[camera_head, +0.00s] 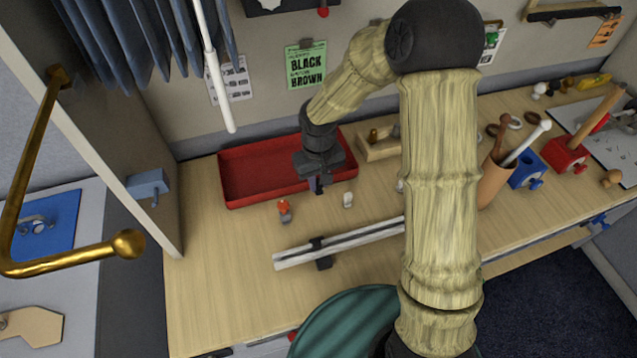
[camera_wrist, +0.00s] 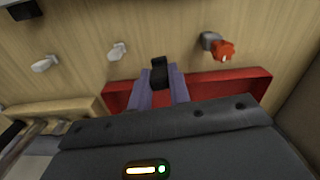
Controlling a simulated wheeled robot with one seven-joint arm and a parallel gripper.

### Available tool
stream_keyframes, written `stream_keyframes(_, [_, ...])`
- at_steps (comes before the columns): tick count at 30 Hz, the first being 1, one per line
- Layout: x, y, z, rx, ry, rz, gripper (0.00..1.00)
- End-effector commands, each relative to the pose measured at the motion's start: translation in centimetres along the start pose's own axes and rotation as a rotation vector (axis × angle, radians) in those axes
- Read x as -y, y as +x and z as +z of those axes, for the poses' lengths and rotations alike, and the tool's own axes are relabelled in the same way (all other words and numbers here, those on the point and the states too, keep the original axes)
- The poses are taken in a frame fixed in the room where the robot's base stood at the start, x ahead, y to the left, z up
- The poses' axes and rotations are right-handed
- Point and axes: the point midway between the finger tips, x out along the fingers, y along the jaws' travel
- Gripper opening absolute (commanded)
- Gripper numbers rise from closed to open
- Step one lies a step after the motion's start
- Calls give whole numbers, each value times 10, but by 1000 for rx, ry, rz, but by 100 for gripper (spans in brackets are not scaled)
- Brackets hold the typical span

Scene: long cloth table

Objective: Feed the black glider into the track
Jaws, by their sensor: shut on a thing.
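My gripper (camera_head: 318,180) hangs over the front edge of the red tray. Its two fingers also show in the wrist view (camera_wrist: 157,92), shut on the small black glider (camera_wrist: 160,72). The glider (camera_head: 319,188) hangs below the fingertips, clear of the table. The pale track (camera_head: 360,237) lies slanting along the table, nearer the front and below the gripper in the head view. A black piece (camera_head: 318,242) sits across the track, with a dark block under it. My arm hides the track's right end.
A red-topped grey piece (camera_head: 284,208) and a white piece (camera_head: 347,200) stand between the red tray (camera_head: 235,198) and the track. A green note (camera_head: 307,66) reads BLACK and BROWN. A brown cup (camera_head: 494,182) and blue block (camera_head: 526,170) stand right. The left table is clear.

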Motion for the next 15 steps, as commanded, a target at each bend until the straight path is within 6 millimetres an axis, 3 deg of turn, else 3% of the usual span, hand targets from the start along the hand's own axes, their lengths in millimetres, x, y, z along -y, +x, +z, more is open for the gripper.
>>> stream_keyframes(15, [0,5,0,0,0,0,0])
